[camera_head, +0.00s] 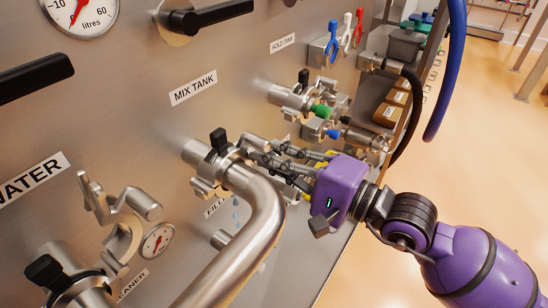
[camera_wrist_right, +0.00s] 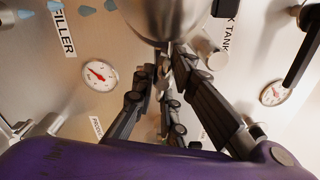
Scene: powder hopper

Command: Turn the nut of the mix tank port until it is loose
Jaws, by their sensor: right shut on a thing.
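The mix tank port (camera_head: 208,160) is a steel fitting on the panel below the MIX TANK label. A clamp joins it to a thick bent steel pipe (camera_head: 262,205), and a black knob stands on top. My right gripper (camera_head: 250,155) reaches in from the right, with its fingertips at the right side of the clamp. It is shut on the nut, which the fingers mostly hide. In the wrist view the gripper (camera_wrist_right: 166,65) closes around a small metal piece beside the pipe end (camera_wrist_right: 165,15). My left gripper is not in view.
A loose-looking clamp (camera_head: 125,225) and a gauge (camera_head: 158,240) are at lower left. Hose fittings (camera_head: 315,108) with green and blue parts sit close behind my right gripper. A blue hose (camera_head: 450,75) hangs at upper right. The floor at right is open.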

